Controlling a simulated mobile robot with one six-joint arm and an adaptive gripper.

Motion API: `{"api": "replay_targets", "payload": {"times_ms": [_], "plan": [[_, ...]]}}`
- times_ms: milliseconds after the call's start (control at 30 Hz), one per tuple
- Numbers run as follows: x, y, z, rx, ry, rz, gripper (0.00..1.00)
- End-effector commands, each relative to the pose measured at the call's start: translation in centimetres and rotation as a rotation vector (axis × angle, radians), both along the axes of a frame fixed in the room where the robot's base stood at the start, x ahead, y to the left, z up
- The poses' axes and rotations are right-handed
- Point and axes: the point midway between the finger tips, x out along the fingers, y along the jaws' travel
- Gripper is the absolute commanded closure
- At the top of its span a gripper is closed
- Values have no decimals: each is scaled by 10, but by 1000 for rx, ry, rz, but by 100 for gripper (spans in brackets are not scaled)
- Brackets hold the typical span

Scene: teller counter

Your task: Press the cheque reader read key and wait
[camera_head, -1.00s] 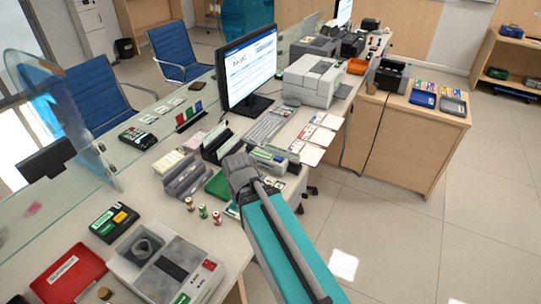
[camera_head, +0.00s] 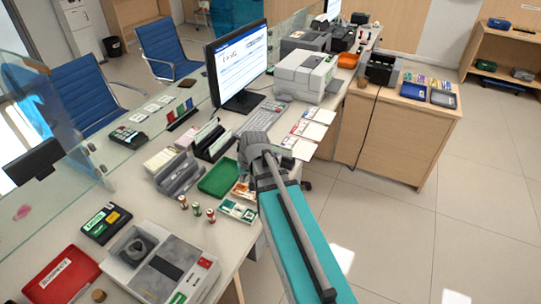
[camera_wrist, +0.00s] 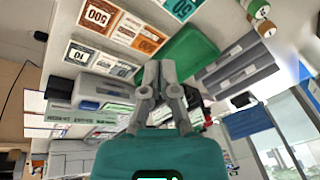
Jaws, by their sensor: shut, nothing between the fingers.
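My gripper (camera_head: 256,146) is shut and empty above the counter, beyond the green tray (camera_head: 218,177). In the wrist view its two fingers (camera_wrist: 159,68) are close together, in front of the green tray's edge. A low grey-and-white device, which looks like the cheque reader (camera_wrist: 103,90), lies left of the fingers in the wrist view. In the head view my gripper and arm hide most or all of it. I cannot make out its read key. I see no clear contact between the fingers and the device.
A monitor (camera_head: 238,66), keyboard (camera_head: 264,114) and printer (camera_head: 303,76) stand beyond the gripper. Grey organisers (camera_head: 178,173) stand to the left, with small rolls (camera_head: 197,208) nearer. Banknote cards (camera_head: 238,210) lie near the counter's right edge. Open floor lies to the right.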

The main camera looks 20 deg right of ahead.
Motion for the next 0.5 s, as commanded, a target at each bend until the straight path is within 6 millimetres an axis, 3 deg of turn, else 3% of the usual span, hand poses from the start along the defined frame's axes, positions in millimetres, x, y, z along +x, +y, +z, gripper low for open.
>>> {"api": "replay_targets", "payload": {"times_ms": [33, 200, 300, 500], "plan": [[25, -17, 1, 27, -43, -37, 100], [83, -70, 11, 118, -200, -158, 100], [111, -104, 19, 159, -288, -230, 100], [143, -158, 32, 212, -413, -337, 100]]}}
